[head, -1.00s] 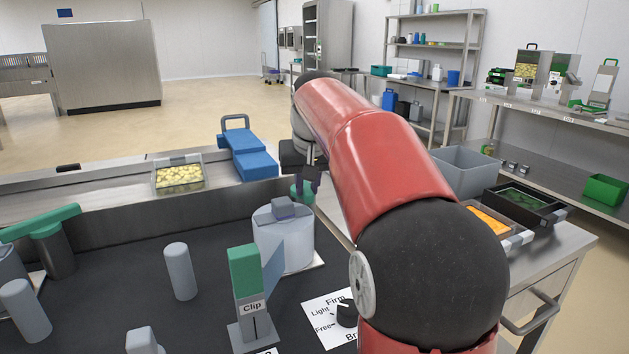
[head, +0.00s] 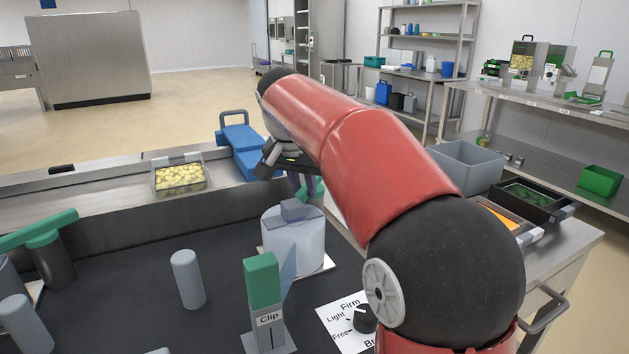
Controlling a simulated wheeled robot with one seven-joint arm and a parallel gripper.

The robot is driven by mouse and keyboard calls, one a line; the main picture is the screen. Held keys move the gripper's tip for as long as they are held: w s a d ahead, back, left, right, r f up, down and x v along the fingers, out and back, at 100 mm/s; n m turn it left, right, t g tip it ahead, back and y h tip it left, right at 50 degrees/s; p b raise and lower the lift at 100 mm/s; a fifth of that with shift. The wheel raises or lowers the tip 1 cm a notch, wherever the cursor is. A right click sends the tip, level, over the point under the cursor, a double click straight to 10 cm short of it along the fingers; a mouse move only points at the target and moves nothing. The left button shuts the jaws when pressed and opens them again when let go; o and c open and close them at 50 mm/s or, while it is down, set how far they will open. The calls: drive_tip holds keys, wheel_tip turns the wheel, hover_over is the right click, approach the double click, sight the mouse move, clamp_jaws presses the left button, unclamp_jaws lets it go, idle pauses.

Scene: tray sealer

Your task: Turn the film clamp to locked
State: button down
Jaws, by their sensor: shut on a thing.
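My gripper (head: 303,186) is past my red arm, at the right end of the machine. It points down and is shut on a green handle (head: 314,190), taken to be the film clamp's. The handle lies slanted. Its base and any locked mark are hidden behind the arm and the pale roll, so its exact setting cannot be told.
A pale grey roll (head: 292,241) stands just in front of the gripper. A green-topped post labelled Clip (head: 263,290) and a brake dial (head: 365,317) are nearer.

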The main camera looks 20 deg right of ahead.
idle(0.3)
drive_tip(key=c, duration=1.3)
unclamp_jaws()
drive_tip(key=v, duration=0.7)
drive_tip(key=shift+a+r, duration=0.15)
drive_tip(key=shift+r, duration=0.25)
drive_tip(key=shift+s, duration=0.1)
